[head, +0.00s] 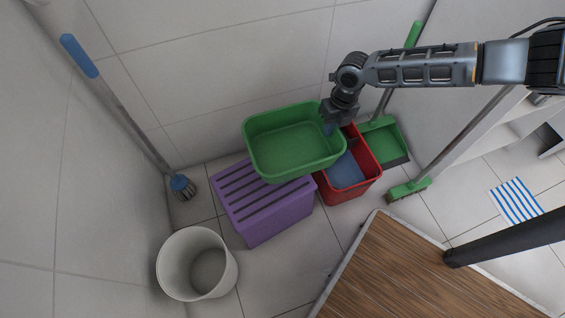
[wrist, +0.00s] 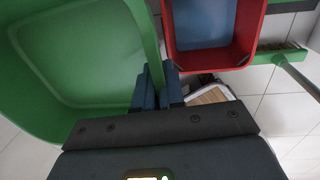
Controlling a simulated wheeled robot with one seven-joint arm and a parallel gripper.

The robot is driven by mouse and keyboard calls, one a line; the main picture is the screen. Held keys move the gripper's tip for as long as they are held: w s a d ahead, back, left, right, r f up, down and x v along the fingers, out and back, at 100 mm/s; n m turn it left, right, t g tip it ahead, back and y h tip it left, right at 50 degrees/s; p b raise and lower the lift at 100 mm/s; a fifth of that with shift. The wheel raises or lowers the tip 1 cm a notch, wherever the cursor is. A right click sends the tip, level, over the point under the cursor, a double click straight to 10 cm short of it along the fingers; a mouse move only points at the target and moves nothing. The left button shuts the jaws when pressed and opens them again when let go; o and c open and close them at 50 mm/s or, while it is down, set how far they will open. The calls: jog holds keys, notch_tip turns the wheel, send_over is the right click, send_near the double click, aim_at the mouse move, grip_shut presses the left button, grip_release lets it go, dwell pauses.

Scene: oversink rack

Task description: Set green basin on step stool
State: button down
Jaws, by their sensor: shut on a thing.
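The green basin (head: 296,143) is an open rectangular tub, held upright above the purple step stool (head: 272,216) and partly overlapping it in the head view. My gripper (head: 329,128) is shut on the basin's right rim. In the wrist view the blue fingertips (wrist: 158,90) pinch the rim of the green basin (wrist: 75,55). The stool has a slatted top with dark grooves; its back right part is hidden under the basin. I cannot tell whether the basin touches the stool's top.
A red bucket (head: 365,180) with blue inside stands right of the stool. A white bin (head: 228,270) stands in front left. A blue-handled brush (head: 130,110) leans on the left wall. A green dustpan (head: 384,145) and broom (head: 408,188) are at right. A wooden top (head: 400,275) is in front.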

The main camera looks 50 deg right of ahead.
aim_at(299, 153)
jog(key=w+a+f+b, duration=0.1)
jog(key=a+f, duration=0.1)
jog(key=a, duration=0.1)
jog(key=w+a+f+b, duration=0.1)
jog(key=w+a+f, duration=0.1)
jog(key=a, duration=0.1)
jog(key=w+a+f, duration=0.1)
jog(key=a+f, duration=0.1)
jog(key=a, duration=0.2)
jog(key=shift+w+f+b, duration=0.25)
jog(key=shift+b, duration=0.15)
jog(key=shift+f+b, duration=0.95)
jog(key=shift+f, duration=1)
jog(key=shift+d, duration=0.1)
jog(key=c, duration=1.2)
grip_release()
jog(key=shift+f, duration=0.1)
jog(key=shift+c, duration=0.2)
